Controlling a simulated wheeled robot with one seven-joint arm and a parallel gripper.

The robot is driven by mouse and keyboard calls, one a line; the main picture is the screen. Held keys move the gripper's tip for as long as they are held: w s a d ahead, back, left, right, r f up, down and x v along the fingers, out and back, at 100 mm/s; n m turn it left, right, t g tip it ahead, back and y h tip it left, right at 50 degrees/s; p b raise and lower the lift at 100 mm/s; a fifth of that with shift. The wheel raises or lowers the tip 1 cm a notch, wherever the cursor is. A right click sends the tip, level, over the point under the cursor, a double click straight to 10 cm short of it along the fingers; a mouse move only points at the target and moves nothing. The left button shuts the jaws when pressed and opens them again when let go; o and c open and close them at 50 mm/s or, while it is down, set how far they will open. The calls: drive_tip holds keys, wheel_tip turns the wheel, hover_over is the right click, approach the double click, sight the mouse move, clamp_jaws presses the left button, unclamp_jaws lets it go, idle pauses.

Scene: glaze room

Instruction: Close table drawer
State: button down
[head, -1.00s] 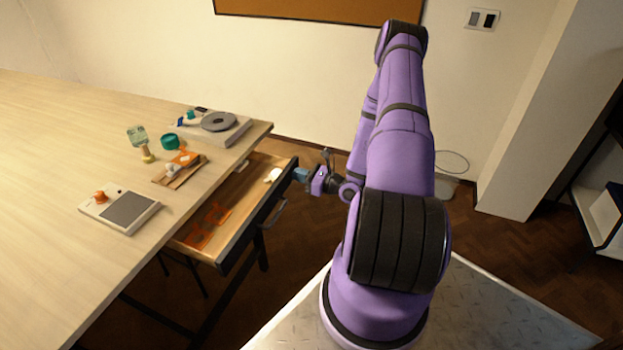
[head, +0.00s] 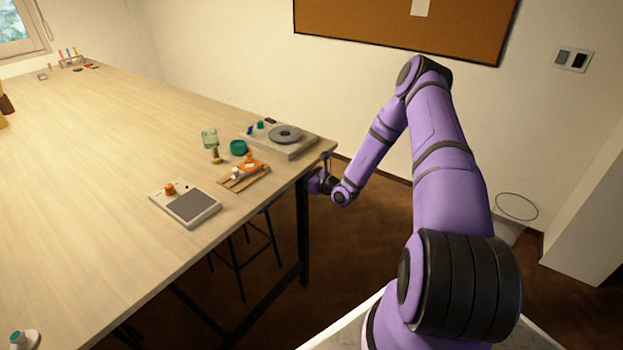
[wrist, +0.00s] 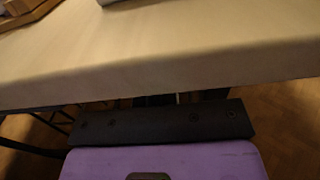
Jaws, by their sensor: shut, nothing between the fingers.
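The table (head: 110,150) has a pale wooden top, and no drawer box sticks out past its front edge in the head view. The drawer front itself is hidden under the tabletop and behind my arm. My gripper (head: 312,182) is shut and empty, close against the table's front edge near its right corner. In the wrist view the gripper's dark and purple body (wrist: 160,128) is just below the tabletop edge (wrist: 170,75); its fingertips are hidden there.
On the tabletop are a grey device with a round disc (head: 285,135), a teal cup (head: 238,147), a wooden board with orange parts (head: 243,177) and a white device with a grey panel (head: 193,205). A dark stool (head: 240,255) stands under the table.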

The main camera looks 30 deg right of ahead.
drive_tip(key=shift+w+a+r, duration=0.1)
drive_tip(key=shift+w, duration=0.2)
drive_tip(key=shift+w+r, duration=0.1)
drive_tip(key=shift+r, duration=0.05)
drive_tip(key=v, duration=1.1)
drive_tip(key=s+a+r+n+g+y, duration=0.35)
drive_tip(key=a+r+n+g, duration=0.5)
drive_tip(key=r, duration=0.55)
drive_tip(key=s+a+r+n+g+y, duration=0.35)
drive_tip(key=a+r+n+g, duration=0.25)
drive_tip(key=a+r+n, duration=0.6)
drive_tip(key=s+r+n+t+h, duration=0.1)
drive_tip(key=s+r+n+h, duration=0.4)
drive_tip(key=s+r, duration=0.4)
drive_tip(key=s+r+n+t+h, duration=0.2)
drive_tip(key=s+r+n+h, duration=0.4)
drive_tip(key=s, duration=1.1)
wheel_tip(320, 180, up, 4)
drive_tip(key=shift+r+h, duration=0.1)
drive_tip(key=shift+h, duration=1)
